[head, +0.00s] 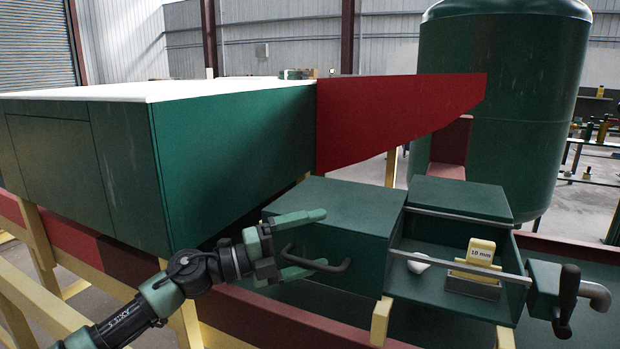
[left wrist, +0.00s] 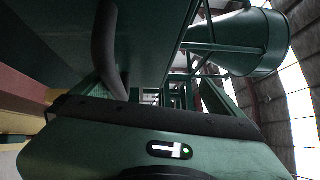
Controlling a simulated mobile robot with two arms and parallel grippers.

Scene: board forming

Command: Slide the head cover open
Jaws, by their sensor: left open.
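The head cover (head: 335,215) is a green box-shaped hood with a bent black handle (head: 335,268) on its front face. It sits on the left part of the head, beside an uncovered bay. My left gripper (head: 318,240) is open in front of the cover, one finger above the handle and the other close to its lower side. In the left wrist view the dark handle (left wrist: 105,50) reaches down near the left finger, apart from the right finger. Whether a finger touches it I cannot tell. My right gripper is not in view.
The uncovered bay has metal rails (head: 460,262), a yellow "10 mm" card (head: 480,251) in a holder and a white rounded piece (head: 418,263). A crank with a black handle (head: 566,300) sticks out at right. A large green cabinet (head: 230,170) stands left, close to my arm.

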